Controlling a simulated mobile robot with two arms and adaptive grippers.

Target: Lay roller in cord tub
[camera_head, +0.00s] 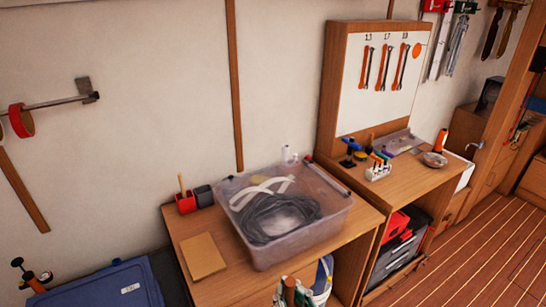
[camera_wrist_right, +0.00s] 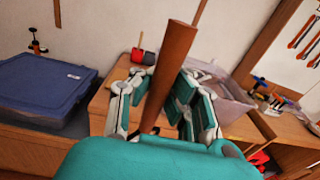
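The cord tub (camera_head: 300,246) is a clear, frosted plastic tub on the wooden bench. A coil of dark grey cord (camera_head: 280,218) and pale strips (camera_head: 262,188) lie in it. My right gripper (camera_head: 304,292) is at the bottom edge of the head view, in front of the tub. It is closed around a brown wooden roller (camera_wrist_right: 170,70), which stands steeply between the teal finger pads in the right wrist view. The top of the roller (camera_head: 289,290) just shows in the head view. The tub (camera_wrist_right: 222,95) is partly hidden behind the fingers in the wrist view. My left gripper is out of view.
A tan board (camera_head: 203,256) and a red cup (camera_head: 185,203) with a dark cup are left of the tub. A blue lidded box (camera_head: 105,287) is at lower left. A second bench (camera_head: 410,195) with small tools and a tool panel (camera_head: 380,65) is right.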

